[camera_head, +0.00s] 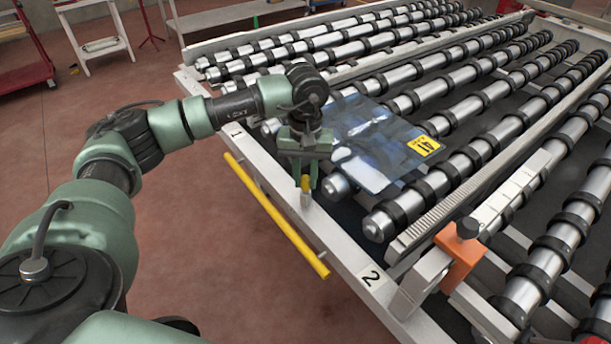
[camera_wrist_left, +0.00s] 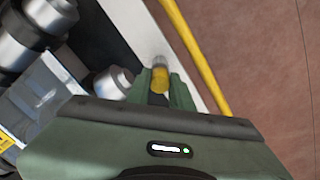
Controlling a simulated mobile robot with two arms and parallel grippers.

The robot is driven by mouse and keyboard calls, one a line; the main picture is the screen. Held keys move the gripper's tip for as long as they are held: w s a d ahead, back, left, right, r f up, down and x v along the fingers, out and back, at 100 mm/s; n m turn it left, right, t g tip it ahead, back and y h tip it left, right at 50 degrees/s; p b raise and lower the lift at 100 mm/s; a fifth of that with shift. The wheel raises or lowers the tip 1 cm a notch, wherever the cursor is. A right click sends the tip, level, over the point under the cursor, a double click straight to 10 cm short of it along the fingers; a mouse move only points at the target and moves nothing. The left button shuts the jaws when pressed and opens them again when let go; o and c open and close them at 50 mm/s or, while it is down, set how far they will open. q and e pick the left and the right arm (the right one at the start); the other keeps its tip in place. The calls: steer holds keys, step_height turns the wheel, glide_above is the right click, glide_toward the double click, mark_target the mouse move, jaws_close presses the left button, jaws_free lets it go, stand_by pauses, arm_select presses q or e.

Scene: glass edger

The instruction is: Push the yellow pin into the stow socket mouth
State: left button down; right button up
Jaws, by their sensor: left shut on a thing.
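My left gripper (camera_head: 305,179) points down over the white edge rail of the roller bed, with its two green fingers shut on the yellow pin (camera_head: 305,186). A short silver cylinder, seemingly the stow socket (camera_head: 306,200), stands directly below the pin at the rail. In the left wrist view the yellow pin (camera_wrist_left: 159,81) shows between the fingers (camera_wrist_left: 160,84), in line with the silver piece (camera_wrist_left: 158,62) beyond it. I cannot tell how deep the pin sits or whether it is inside the mouth. My right gripper is not in view.
A yellow bar (camera_head: 275,215) runs along the rail's outer side. A glass sheet (camera_head: 372,145) with a yellow label lies on the rollers beside the gripper. An orange block with a black knob (camera_head: 462,255) stands farther right.

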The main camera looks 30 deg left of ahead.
arm_select(q)
steer(key=shift+f+b, duration=0.65)
steer(key=shift+f, duration=0.15)
steer(key=c, duration=1.2)
jaws_free()
steer(key=shift+o, duration=0.2)
step_height(320, 180, up, 6)
steer(key=shift+r+b, duration=0.25)
steer(key=shift+b, duration=0.5)
steer(key=shift+r, duration=0.7)
